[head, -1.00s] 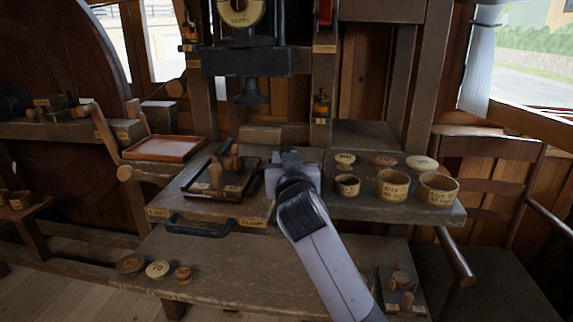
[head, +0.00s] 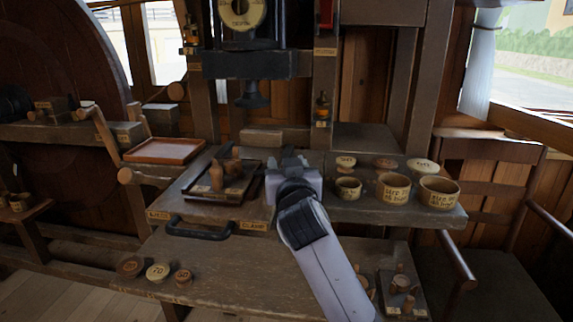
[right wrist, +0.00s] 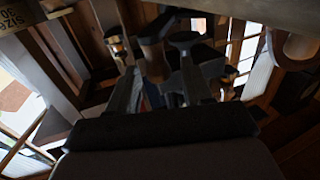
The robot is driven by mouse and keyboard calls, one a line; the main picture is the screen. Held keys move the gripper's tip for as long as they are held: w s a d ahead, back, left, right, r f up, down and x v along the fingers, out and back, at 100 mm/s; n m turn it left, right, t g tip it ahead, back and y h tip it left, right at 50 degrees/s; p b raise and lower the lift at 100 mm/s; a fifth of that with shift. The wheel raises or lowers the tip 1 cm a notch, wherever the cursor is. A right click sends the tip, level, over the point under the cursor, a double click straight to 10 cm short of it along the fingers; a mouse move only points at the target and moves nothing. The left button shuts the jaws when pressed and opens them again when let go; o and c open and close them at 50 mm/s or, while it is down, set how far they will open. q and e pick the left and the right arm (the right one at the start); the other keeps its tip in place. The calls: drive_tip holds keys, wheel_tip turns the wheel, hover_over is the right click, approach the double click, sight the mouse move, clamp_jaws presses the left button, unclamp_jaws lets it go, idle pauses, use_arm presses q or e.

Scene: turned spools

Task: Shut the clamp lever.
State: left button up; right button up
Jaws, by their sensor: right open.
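A "CLAMP" label (head: 252,225) is on the front edge of the upper bench. A black bar handle (head: 200,231) sits just left of it; I cannot tell whether this is the clamp lever. My right gripper (head: 292,160) is open over the upper bench, between the dark tray and the cups, behind and right of the label. In the right wrist view its two dark fingers (right wrist: 158,68) stand apart, with a brown wooden piece (right wrist: 153,58) showing beyond or between them; contact cannot be told. My left gripper is not in view.
A dark tray (head: 197,194) with wooden spools is left of my right gripper. Several lettered cups (head: 393,190) stand to its right. A press (head: 250,64) rises behind. Discs (head: 158,272) lie on the lower bench, whose middle is mostly clear left of my arm. A chair (head: 490,160) stands right.

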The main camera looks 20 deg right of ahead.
drive_tip(key=s+a, duration=0.1)
drive_tip(key=s, duration=0.5)
